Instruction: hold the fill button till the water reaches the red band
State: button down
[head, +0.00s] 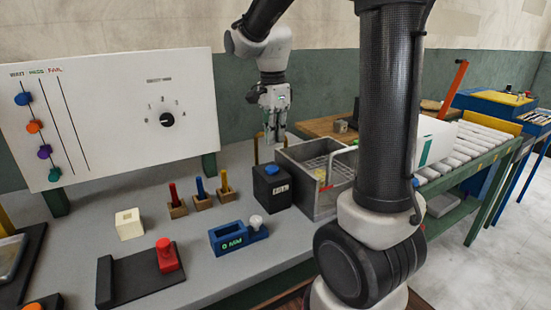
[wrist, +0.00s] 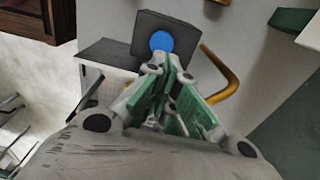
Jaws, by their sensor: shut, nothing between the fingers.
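The fill button is a blue cap (head: 272,169) on top of a black box (head: 272,188) with white lettering, near the middle of the bench. In the wrist view the blue button (wrist: 161,41) shows just beyond my fingertips. My gripper (head: 275,128) is shut and empty, above the box, with a visible gap to the button in the head view. The grey open tank (head: 322,203) stands to the right of the box, with a mesh inside. My arm partly covers the tank's right side.
An orange-brown bent pipe (wrist: 225,85) stands close beside the box and my gripper. A blue block with a white knob (head: 238,236), small colored-handled tools (head: 201,192) and a red-knobbed press (head: 167,258) lie to the left. A white panel (head: 110,110) stands behind.

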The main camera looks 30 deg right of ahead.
aim_at(276, 167)
notch_tip(276, 167, down, 7)
jog(key=shift+s+d+f, duration=0.1)
dwell(0.4)
